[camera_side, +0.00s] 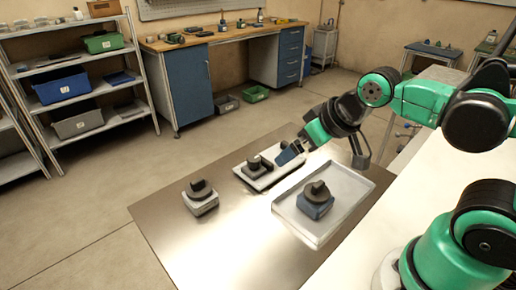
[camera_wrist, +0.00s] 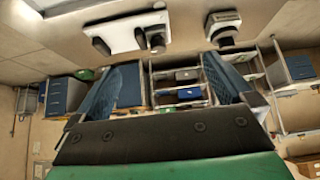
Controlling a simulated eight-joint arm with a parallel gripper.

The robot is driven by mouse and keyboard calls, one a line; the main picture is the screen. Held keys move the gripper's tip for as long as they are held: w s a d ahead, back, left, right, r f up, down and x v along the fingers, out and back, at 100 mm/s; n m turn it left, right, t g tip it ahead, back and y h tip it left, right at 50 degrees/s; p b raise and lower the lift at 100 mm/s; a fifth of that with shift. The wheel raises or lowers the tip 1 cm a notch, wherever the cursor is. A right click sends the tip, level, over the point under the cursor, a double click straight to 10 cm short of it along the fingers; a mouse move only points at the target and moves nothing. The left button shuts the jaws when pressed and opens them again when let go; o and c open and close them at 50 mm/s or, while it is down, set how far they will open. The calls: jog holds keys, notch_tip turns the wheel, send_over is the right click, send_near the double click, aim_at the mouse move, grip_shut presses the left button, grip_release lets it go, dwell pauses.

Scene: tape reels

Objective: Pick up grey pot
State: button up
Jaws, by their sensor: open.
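A grey pot (camera_side: 202,206), a light grey block with a black knob on top, stands upright on the bare metal table left of the trays. What looks like the same pot shows at the top of the wrist view (camera_wrist: 222,33). A blue pot (camera_side: 316,209) with a black knob stands in the nearer tray. My gripper (camera_side: 290,153) is open, its blue fingers above the far end of the small white tray. In the wrist view both fingers of my gripper (camera_wrist: 170,62) are spread with nothing between them.
The small white tray (camera_side: 244,178) holds dark knobbed parts, their bases unclear. The larger grey tray (camera_side: 348,186) lies to its right. The table (camera_side: 185,245) is clear at the front left. Shelves and a workbench (camera_side: 200,42) stand well behind.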

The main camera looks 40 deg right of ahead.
dwell(0.3)
jog(key=g, duration=0.3)
send_near(197, 181)
jog(key=x, duration=0.6)
jog(key=shift+d+f, duration=0.15)
jog(key=shift+f, duration=0.05)
jog(key=shift+w+f, duration=0.25)
jog(key=shift+f, duration=0.25)
jog(key=shift+x, duration=2.4)
grip_shut()
